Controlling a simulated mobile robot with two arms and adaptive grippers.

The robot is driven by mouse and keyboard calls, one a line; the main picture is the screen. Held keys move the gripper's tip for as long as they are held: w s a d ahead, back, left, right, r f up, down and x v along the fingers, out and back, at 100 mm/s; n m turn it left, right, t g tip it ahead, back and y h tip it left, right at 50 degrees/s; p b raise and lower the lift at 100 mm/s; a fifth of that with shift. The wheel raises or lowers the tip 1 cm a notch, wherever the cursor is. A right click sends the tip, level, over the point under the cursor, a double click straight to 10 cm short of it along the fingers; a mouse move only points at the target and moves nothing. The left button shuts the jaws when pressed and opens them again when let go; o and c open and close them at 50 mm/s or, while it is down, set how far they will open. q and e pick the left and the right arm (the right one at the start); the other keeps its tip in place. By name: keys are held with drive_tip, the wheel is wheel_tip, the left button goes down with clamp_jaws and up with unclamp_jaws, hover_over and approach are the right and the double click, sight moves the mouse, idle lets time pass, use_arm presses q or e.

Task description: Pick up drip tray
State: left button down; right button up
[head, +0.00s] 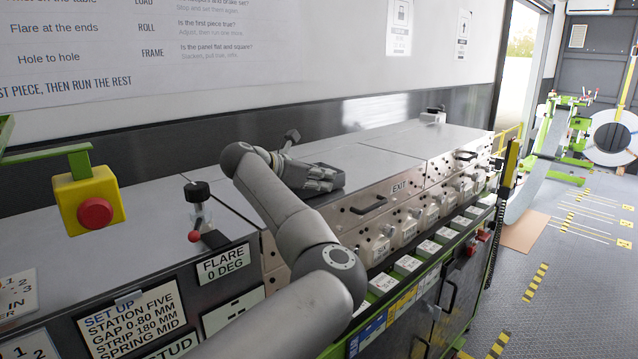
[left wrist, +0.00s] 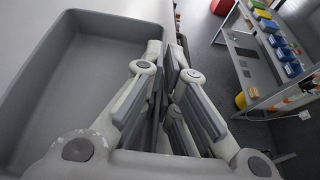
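The drip tray (left wrist: 100,52) is a grey, shallow, open tray with rounded corners. It fills the left of the left wrist view and looks empty. In the head view the tray (head: 332,172) is a small dark grey shape on the machine's flat top, partly hidden by my gripper. My left gripper (head: 318,178) is at the tray's near side. In the left wrist view the fingers of this gripper (left wrist: 171,62) are close together, one on each side of the tray's right wall, and look shut on it. Whether the tray is clear of the top cannot be told. My right gripper is not in view.
The long roll-forming machine (head: 390,140) has a flat, mostly clear top. The wall is close behind. A shelf with coloured bins (left wrist: 270,35) shows in the wrist view.

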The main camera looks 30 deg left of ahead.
use_arm(q)
drive_tip(key=shift+r, duration=0.4)
drive_tip(key=r+b, duration=0.1)
drive_tip(key=r, duration=0.1)
drive_tip(key=shift+s+d+r+b, duration=0.15)
drive_tip(key=shift+s+r+b, duration=0.05)
drive_tip(key=shift+r+b, duration=0.15)
drive_tip(key=s+d+r+b, duration=0.5)
drive_tip(key=s+d+r, duration=0.2)
drive_tip(key=s+r, duration=0.2)
drive_tip(key=s, duration=0.2)
drive_tip(key=shift+s, duration=0.35)
